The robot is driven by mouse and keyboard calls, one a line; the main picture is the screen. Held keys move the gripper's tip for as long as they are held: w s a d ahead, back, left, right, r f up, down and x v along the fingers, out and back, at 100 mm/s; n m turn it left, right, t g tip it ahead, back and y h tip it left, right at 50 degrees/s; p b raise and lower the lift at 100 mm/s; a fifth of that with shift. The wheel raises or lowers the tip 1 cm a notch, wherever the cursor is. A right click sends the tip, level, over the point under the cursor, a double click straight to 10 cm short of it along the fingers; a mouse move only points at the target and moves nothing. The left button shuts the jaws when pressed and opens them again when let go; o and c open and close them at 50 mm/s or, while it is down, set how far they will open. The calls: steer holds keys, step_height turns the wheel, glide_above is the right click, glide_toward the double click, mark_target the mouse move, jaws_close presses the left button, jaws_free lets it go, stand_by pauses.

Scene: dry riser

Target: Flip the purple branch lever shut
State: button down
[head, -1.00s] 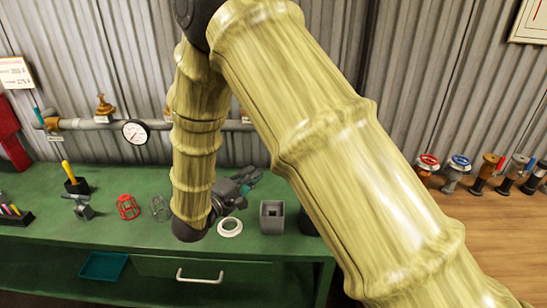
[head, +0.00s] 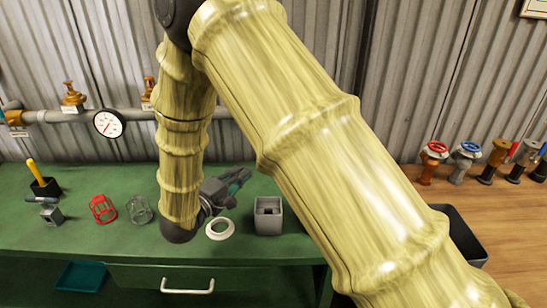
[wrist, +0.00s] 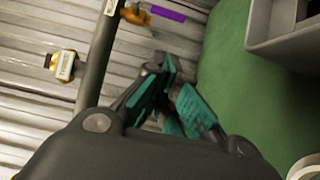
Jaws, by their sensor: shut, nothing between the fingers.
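The purple branch lever (wrist: 168,13) shows in the wrist view near the top, a short purple bar beside a brass fitting (wrist: 135,14) on the grey pipe. In the head view my arm hides the lever. My gripper (wrist: 178,92) has dark links and teal finger pads, drawn together with nothing between them. In the head view my gripper (head: 238,182) is over the green bench, in front of the wall pipe and apart from it. In the wrist view the lever lies beyond the fingertips, with a gap between.
The grey pipe (head: 60,116) runs along the corrugated wall with a gauge (head: 108,123) and brass valves. On the green bench (head: 100,237) are a grey box (head: 268,216), a white ring (head: 220,229) and a red cage (head: 103,209). Several valves stand right.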

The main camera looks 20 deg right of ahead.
steer(key=s+d+p+x, duration=0.1)
steer(key=s+p+x, duration=0.1)
steer(key=x, duration=1.1)
steer(key=shift+d, duration=0.35)
